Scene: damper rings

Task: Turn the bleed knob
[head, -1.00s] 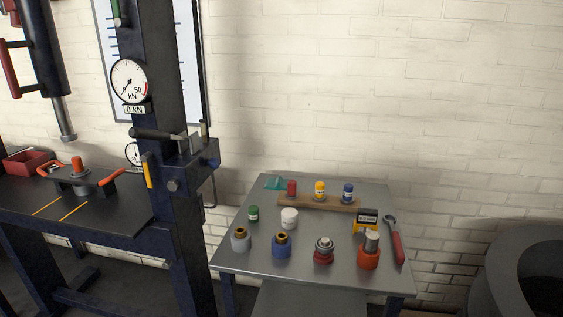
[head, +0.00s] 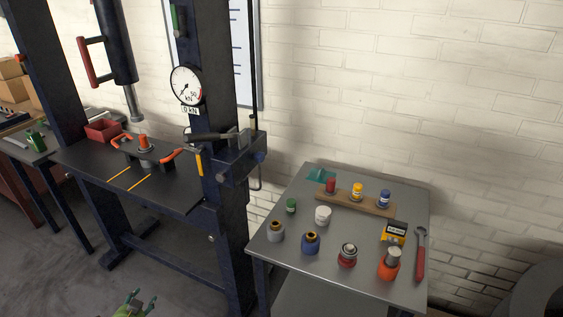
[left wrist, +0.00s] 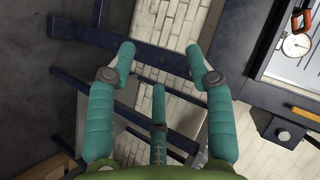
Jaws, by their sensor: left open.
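My left gripper (head: 141,298) shows at the bottom edge of the head view, low over the floor and well away from the press. In the left wrist view its teal fingers (left wrist: 161,58) are spread apart with nothing between them. The press's pump block (head: 236,160) is on the right column, with a dark lever (head: 210,137) and a yellow handle (head: 199,162). In the left wrist view a round grey knob (left wrist: 284,135) sits on the dark block near the yellow handle; I cannot tell whether it is the bleed knob. My right gripper is not in view.
A gauge (head: 186,86) is on the press column. A grey table (head: 290,262) to the right holds several small cylinders, bottles on a wooden rack (head: 340,198), a yellow meter (head: 394,233) and a red-handled wrench (head: 420,258).

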